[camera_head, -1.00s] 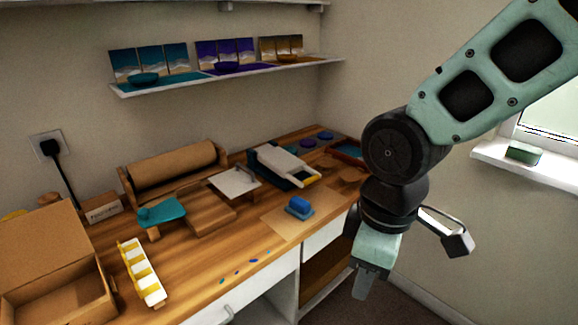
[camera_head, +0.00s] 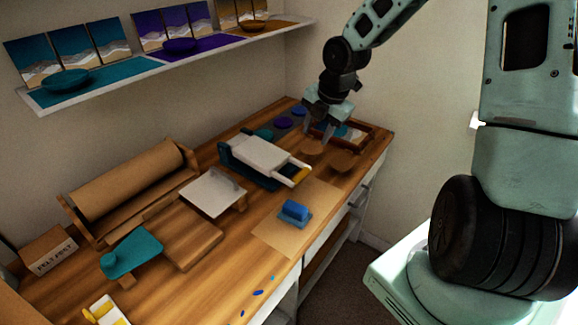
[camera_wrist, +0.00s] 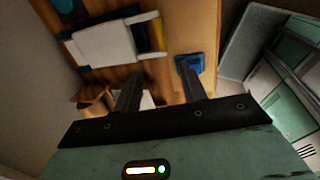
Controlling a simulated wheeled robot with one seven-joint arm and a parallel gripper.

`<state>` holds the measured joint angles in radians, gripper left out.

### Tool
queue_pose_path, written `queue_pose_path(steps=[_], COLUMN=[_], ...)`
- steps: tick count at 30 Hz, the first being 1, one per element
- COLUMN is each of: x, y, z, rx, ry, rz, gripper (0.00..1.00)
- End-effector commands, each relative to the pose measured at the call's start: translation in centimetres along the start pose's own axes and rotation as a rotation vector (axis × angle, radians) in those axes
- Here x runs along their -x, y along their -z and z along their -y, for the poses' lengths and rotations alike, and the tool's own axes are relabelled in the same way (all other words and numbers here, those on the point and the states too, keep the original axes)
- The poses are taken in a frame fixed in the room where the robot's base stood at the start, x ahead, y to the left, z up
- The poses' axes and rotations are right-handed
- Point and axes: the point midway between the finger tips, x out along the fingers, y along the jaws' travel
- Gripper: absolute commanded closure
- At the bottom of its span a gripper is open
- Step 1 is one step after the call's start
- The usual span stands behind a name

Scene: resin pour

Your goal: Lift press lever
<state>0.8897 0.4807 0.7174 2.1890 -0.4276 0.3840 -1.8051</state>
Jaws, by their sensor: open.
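A blue block (camera_head: 294,211) sits on a brown sheet in front of the press. A framed picture (camera_head: 350,133) and round wooden pieces (camera_head: 343,161) lie near my gripper. A low white-topped stand (camera_head: 213,190) is left of the press. A shelf (camera_head: 170,66) hangs above.

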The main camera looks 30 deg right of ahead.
Motion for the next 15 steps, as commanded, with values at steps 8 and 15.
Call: queue_pose_path(steps=[8, 15], x=[-5.0, -10.0], y=[0.2, 0.3], z=[0.0, 0.1], rx=[0.002, 0.001], ry=[0.003, 0.004], rz=[-0.003, -0.004], gripper=[0.59, 0.59])
